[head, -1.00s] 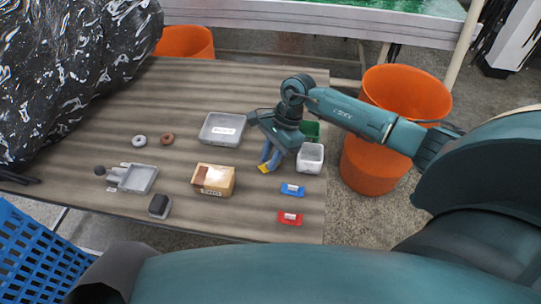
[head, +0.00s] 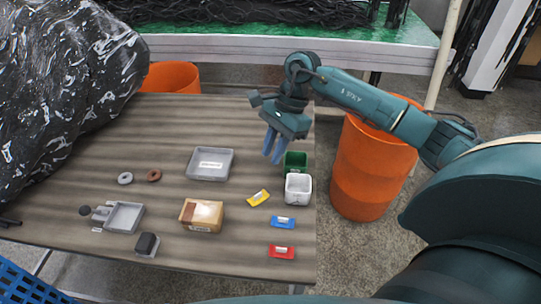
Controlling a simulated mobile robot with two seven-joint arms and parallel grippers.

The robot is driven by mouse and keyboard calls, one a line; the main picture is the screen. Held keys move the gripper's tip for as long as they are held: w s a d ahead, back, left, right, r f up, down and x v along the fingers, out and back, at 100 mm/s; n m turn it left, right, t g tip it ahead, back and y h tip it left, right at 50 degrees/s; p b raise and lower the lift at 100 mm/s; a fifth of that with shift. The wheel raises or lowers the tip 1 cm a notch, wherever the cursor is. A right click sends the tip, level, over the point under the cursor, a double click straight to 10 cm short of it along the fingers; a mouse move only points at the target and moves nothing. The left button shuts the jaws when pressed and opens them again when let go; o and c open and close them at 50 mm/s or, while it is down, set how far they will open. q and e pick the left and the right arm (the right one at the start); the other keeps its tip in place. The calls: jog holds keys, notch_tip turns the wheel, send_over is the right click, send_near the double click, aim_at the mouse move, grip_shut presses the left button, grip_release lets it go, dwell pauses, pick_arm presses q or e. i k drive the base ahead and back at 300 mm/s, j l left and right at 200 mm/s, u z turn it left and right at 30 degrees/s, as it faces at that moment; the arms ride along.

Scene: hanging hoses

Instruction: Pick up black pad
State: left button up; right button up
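The black pad (head: 147,243) looks like a small dark block with a grey edge, lying near the front left of the wooden table. My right gripper (head: 272,158) is above the table's right part, beside the green container, far to the right of the pad. Its two blue fingers point down, slightly apart, with nothing visible between them. A yellow packet (head: 258,198) lies on the table below it. My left gripper is not in view.
A cardboard box (head: 202,214), a grey tray (head: 124,217) and a larger grey box (head: 210,164) stand on the table (head: 90,250). Blue (head: 283,222) and red (head: 282,252) packets, a white container (head: 298,188) and a green container (head: 295,161) are at right. An orange bin (head: 365,175) stands beyond.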

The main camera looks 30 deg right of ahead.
aim_at(147, 246)
jog(key=k, duration=1)
